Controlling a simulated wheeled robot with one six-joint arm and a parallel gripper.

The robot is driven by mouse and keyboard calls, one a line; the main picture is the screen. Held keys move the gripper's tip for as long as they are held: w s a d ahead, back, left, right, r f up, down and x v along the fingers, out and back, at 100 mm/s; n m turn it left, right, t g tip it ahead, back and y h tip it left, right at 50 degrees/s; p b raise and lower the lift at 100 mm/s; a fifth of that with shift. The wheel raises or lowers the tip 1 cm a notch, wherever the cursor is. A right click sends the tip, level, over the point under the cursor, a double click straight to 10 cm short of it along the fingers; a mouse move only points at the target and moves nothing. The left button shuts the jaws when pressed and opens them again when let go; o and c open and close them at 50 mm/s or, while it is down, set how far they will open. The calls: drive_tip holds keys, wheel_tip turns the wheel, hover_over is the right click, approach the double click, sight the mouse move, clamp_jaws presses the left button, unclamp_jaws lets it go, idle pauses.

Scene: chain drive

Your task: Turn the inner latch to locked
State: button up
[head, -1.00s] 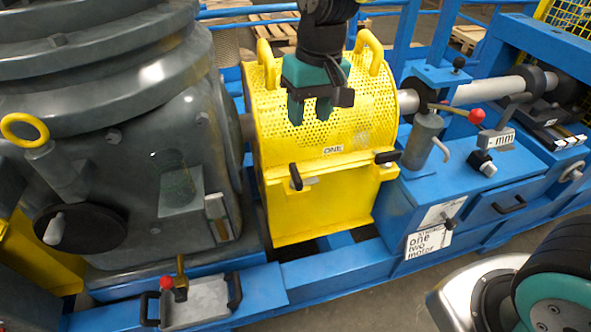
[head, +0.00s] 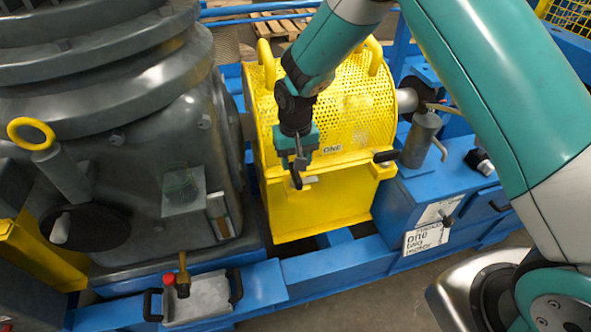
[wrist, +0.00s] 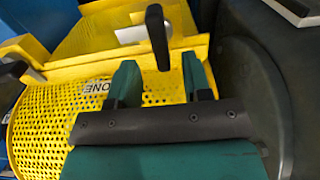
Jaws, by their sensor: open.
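The yellow perforated guard (head: 345,110) is closed, with black latch handles on its front seam. The left latch (head: 297,181), on the side nearer the grey machine, has its handle pointing down the front. The right latch (head: 386,157) has its handle lying roughly sideways. The pictures do not label which is the inner one. My gripper (head: 297,155) is open and empty, just above the left latch in the head view. In the wrist view the left latch handle (wrist: 157,38) stands beyond and between my open fingertips (wrist: 160,78). I cannot tell whether they touch it.
The large grey machine (head: 120,130) stands close on the left. A blue frame (head: 335,275) runs below the guard. A grey cylinder (head: 420,140) stands right of the guard.

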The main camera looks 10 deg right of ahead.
sight(296, 173)
wheel_tip(296, 173, down, 5)
drive_tip(key=shift+r, duration=0.1)
idle(0.3)
clamp_jaws()
